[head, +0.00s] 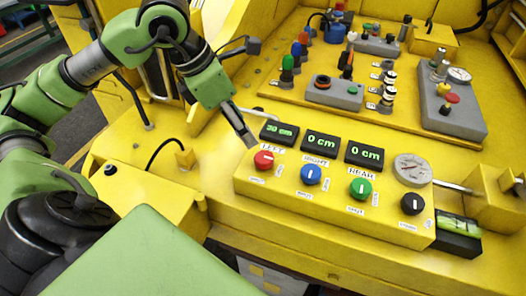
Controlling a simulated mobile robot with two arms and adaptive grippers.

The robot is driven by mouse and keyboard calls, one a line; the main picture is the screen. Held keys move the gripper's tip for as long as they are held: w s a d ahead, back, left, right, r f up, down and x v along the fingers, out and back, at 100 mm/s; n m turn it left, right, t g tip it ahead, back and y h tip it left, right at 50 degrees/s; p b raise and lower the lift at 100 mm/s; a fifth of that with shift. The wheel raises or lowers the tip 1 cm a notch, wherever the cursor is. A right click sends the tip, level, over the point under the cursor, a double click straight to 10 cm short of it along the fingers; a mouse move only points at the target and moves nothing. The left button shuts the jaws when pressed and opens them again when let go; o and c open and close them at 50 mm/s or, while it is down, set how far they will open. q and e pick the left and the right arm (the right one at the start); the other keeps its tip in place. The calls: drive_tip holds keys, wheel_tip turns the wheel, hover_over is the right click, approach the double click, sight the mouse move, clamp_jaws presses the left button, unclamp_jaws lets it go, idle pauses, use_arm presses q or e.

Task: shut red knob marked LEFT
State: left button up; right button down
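The red knob (263,160) is on the left end of the yellow control box (300,204), below the label LEFT. Its pale pointer mark looks slanted, though it is small. The display (279,132) above it shows green digits that look like 30 cm. My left gripper (249,143) points down just above and left of the red knob, its tip close to it. Whether it touches is unclear. Its fingers appear as one narrow dark bar, so I cannot tell whether they are apart. My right gripper is out of view.
A blue knob (310,174), green knob (360,188) and black knob (412,203) sit to the right on the same box. A gauge (412,169) stands behind the black knob. Two other displays read 0 cm. Levers and a grey switch box (334,93) are farther back.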

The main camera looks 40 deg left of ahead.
sight(264, 157)
use_arm(q)
drive_tip(key=p+x, duration=0.2)
drive_tip(key=x, duration=1)
drive_tip(key=shift+d+f, duration=0.15)
drive_tip(key=shift+d, duration=0.05)
drive_tip(key=c, duration=1.1)
